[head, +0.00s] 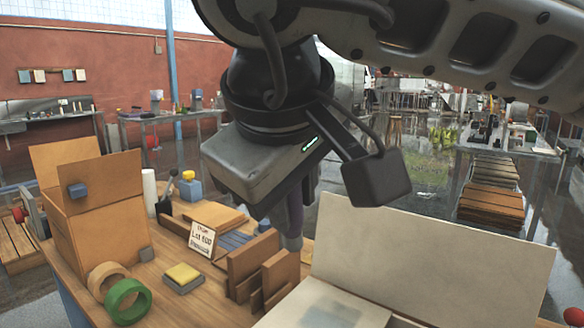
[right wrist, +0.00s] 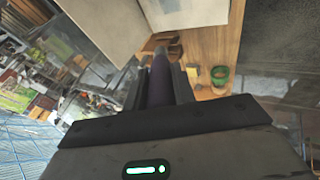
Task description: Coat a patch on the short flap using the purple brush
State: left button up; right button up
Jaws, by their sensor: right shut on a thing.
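My right gripper (head: 290,205) hangs in the upper middle of the head view, above the table between the cardboard box and the pale flaps. It is shut on the purple brush (head: 295,215), which points down. The brush also shows between the fingers in the right wrist view (right wrist: 160,82). Its tip looks clear of the flaps. A large pale flap (head: 430,255) stands upright at the right. A lower pale flap (head: 325,308) with a bluish-grey patch lies at the bottom; I cannot tell which one is the short flap. My left gripper is not in view.
An open cardboard box (head: 100,230) stands at the left. A green tape roll (head: 127,301), a tan roll (head: 106,279), a yellow-topped block (head: 183,275), a label card (head: 201,239) and wooden dividers (head: 262,268) crowd the table. A red object (head: 562,318) lies at the lower right.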

aim_at(291, 233)
jog(key=shift+w, duration=0.3)
jog(key=shift+f, duration=0.1)
jog(key=shift+s+f+b, duration=0.3)
jog(key=shift+f+b, duration=0.45)
jog(key=shift+b, duration=0.3)
notch_tip(291, 233, down, 2)
jog(key=shift+f+b, duration=0.1)
jog(key=shift+b, duration=0.95)
jog(key=shift+f+b, duration=0.45)
jog(key=shift+b, duration=0.1)
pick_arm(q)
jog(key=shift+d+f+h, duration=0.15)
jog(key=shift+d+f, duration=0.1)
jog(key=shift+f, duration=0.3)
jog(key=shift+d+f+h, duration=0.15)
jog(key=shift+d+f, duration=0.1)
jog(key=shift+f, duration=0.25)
